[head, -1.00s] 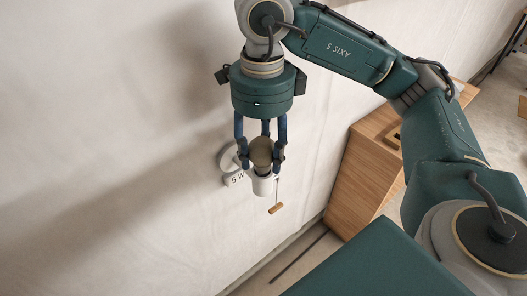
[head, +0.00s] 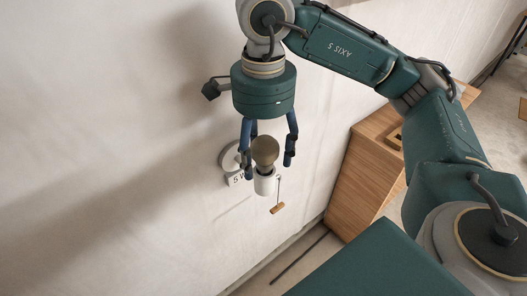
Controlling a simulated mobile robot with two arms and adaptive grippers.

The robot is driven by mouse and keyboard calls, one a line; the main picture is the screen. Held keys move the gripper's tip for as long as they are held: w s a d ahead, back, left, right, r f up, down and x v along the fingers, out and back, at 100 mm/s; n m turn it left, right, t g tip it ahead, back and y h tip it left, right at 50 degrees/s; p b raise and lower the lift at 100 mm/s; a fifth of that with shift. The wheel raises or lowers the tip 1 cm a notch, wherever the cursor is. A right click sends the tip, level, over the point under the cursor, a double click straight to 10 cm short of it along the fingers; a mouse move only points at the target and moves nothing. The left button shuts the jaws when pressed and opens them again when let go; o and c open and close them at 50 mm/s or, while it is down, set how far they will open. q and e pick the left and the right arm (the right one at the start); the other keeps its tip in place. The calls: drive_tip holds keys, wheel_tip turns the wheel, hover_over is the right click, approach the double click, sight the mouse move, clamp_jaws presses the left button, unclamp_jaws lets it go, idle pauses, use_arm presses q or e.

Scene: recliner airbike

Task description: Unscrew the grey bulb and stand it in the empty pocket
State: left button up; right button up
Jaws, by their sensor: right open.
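The grey bulb (head: 265,150) sits upright in a white lamp socket (head: 264,184) on a wall fitting (head: 231,158). My right gripper (head: 268,160) hangs straight above it, pointing down. Its blue fingers are open, with one on each side of the bulb and gaps between. Nothing is held. The empty pocket cannot be made out. My left gripper is not in view.
A small wooden pull (head: 277,208) hangs on a cord beside the socket. A wooden cabinet (head: 352,178) with an opening in its top stands to the right against the wall. The pale wall (head: 100,150) is close behind the lamp.

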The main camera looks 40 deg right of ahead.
sight(265, 140)
drive_tip(key=shift+d+r+p, duration=0.15)
drive_tip(key=shift+r+p, duration=0.3)
drive_tip(key=shift+r, duration=0.05)
wheel_tip(265, 140, up, 3)
drive_tip(key=shift+f+p, duration=0.15)
drive_tip(key=shift+p, duration=1.1)
drive_tip(key=shift+f, duration=0.1)
